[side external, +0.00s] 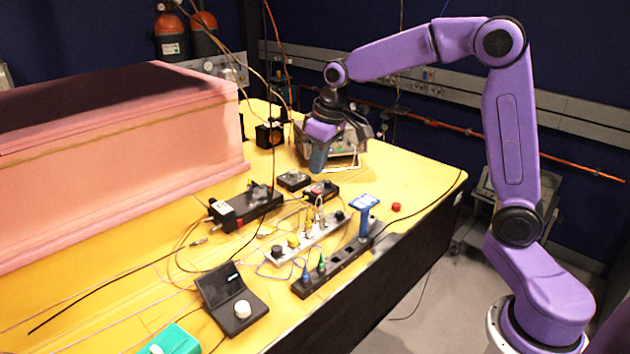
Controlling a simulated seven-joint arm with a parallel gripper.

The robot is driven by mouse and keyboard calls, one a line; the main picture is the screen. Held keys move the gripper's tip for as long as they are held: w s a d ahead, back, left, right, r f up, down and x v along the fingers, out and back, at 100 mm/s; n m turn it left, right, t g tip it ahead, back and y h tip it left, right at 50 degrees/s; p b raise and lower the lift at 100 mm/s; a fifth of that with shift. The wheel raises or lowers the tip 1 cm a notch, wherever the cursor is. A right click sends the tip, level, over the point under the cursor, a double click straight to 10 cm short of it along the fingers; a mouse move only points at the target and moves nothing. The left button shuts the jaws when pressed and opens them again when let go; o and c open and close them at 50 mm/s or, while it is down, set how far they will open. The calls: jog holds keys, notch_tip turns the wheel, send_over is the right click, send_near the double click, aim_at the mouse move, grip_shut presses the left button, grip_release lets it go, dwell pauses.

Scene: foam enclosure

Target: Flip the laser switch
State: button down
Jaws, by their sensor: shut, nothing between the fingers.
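My gripper (318,160) points down over the far part of the yellow table, with its fingers together and nothing visible between them. Below it are a small black box (322,191) and another small dark box with a grey top (293,180). The gripper looks apart from both, but the exact gap is hard to judge. A longer black box (245,208) with a knob and a pale label lies to their left. I cannot tell which of these carries the laser switch; any lever is too small to make out.
A pink foam enclosure (120,150) fills the left of the yellow table (420,175). A metal strip with connectors (310,240), a black rack holding a blue tool (345,258), a black device with a white knob (232,300) and loose cables crowd the front. A metal instrument (345,150) stands behind the gripper.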

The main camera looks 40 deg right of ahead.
jog(key=w+d+m+t, duration=0.1)
jog(key=w+d+m, duration=0.2)
jog(key=w+d, duration=0.5)
jog(key=shift+d+h, duration=0.4)
jog(key=shift+d, duration=0.7)
jog(key=shift+w, duration=0.1)
send_near(314, 190)
jog(key=x, duration=0.2)
jog(key=w+x, duration=0.1)
jog(key=x, duration=0.2)
jog(key=shift+f, duration=0.7)
jog(key=shift+f, duration=0.2)
jog(key=shift+s, duration=0.75)
jog(key=shift+r, duration=0.15)
